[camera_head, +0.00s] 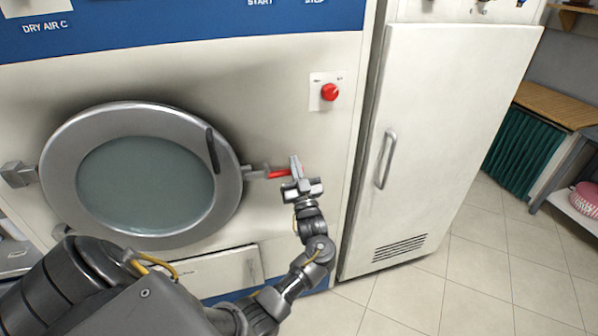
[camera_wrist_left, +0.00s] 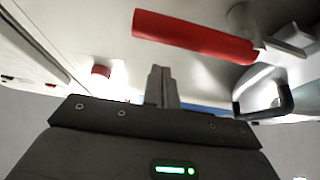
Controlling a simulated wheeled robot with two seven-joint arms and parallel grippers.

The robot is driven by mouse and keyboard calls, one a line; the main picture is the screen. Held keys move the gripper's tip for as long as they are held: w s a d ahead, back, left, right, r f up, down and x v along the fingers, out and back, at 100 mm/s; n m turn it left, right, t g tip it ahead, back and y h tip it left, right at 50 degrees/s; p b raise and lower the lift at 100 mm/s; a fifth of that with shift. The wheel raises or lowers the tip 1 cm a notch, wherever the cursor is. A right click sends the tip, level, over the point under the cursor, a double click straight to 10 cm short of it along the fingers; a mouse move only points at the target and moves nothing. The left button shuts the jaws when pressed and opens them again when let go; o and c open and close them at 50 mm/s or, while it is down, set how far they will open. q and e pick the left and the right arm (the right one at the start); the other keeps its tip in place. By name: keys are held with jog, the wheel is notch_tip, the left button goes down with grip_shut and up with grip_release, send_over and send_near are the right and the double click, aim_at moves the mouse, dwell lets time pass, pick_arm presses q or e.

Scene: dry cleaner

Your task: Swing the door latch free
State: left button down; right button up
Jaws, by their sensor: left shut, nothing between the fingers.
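The machine's round door (camera_head: 62,182) has a metal ring, a glass pane and a dark handle (camera_head: 212,150) on its right side. The door latch (camera_head: 279,173) is a short metal lever with a red grip, just right of the ring. In the left wrist view the red grip (camera_wrist_left: 190,36) lies above the fingers, tilted slightly down to the right. My left gripper (camera_head: 295,163) is shut and empty at the right end of the red grip. Its closed fingers show in the wrist view (camera_wrist_left: 162,85); whether they touch the grip I cannot tell. My right gripper is out of view.
A red knob (camera_head: 329,92) is on the panel above and right of the latch. A tall white cabinet (camera_head: 450,120) with a vertical handle stands on the right. The tiled floor (camera_head: 470,285) in front of it is clear. A drawer front (camera_head: 215,272) is below the door.

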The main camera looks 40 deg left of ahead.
pick_arm(q)
jog(key=shift+w+a+f, duration=0.15)
jog(key=shift+f, duration=1.4)
